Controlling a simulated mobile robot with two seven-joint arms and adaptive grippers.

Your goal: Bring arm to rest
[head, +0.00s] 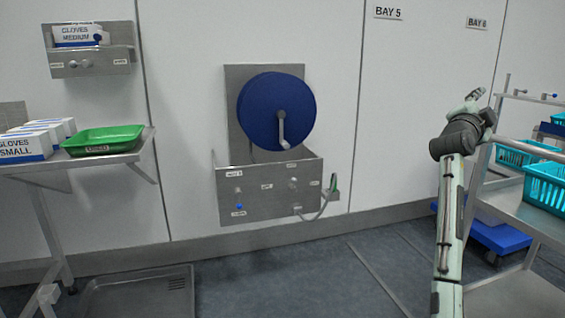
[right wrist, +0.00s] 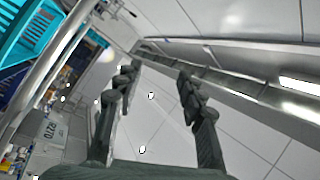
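My right arm rises at the right of the head view, with its pale green link (head: 448,225) pointing up and the dark wrist at its top. My right gripper (head: 474,97) is raised at the top of this arm, in front of the wall and left of the metal cart. In the right wrist view the two dark fingers of the right gripper (right wrist: 158,80) stand apart with nothing between them. The wall and ceiling show beyond them. My left arm and left gripper are not in view.
A metal cart (head: 486,186) with teal baskets (head: 548,190) stands close to the right of my right arm. A wall-mounted blue reel (head: 258,112) is ahead. A side table with a green tray (head: 103,139) and glove boxes is at the left. The middle floor is clear.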

